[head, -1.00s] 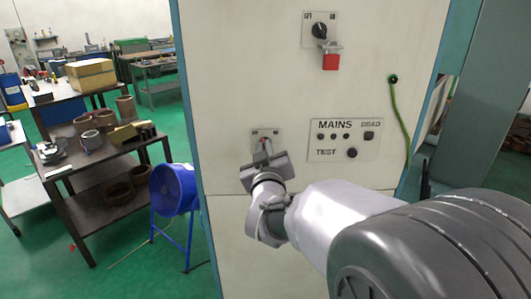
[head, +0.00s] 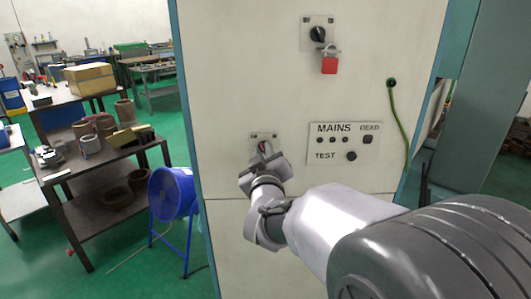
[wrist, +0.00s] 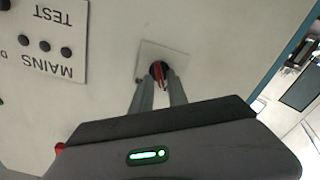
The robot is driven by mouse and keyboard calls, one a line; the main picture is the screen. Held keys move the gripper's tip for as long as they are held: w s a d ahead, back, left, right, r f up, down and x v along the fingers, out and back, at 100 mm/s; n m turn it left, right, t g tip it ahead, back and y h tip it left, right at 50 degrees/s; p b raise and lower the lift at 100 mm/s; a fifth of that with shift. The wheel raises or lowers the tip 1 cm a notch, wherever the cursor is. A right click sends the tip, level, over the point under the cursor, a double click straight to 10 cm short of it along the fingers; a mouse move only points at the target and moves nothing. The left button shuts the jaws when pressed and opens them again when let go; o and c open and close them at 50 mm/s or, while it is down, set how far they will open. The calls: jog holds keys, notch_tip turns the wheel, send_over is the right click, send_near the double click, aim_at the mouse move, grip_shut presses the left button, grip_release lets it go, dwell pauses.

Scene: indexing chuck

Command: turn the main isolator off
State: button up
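The lower switch on the cabinet has a small pale plate (head: 257,137) and a red and dark handle, which shows in the wrist view (wrist: 159,74). No label naming it as the main isolator can be read. My gripper (head: 264,149) is at this switch, its two fingers on either side of the handle and apparently closed on it. The fingers also show in the wrist view (wrist: 161,88). They hide part of the handle, so its exact angle is unclear. An upper switch with a black knob (head: 317,34) has a red padlock (head: 329,65) hanging at its plate.
The MAINS panel (head: 343,142) with lamps and a TEST button (head: 351,156) is right of my gripper. A green cable (head: 396,115) hangs at the cabinet's right. A blue fan (head: 172,192) and a cluttered workbench (head: 110,165) stand to the left.

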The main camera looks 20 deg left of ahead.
jog(key=shift+o, duration=0.4)
jog(key=v, duration=1.7)
jog(key=shift+s, duration=0.2)
jog(key=shift+d+f, duration=0.1)
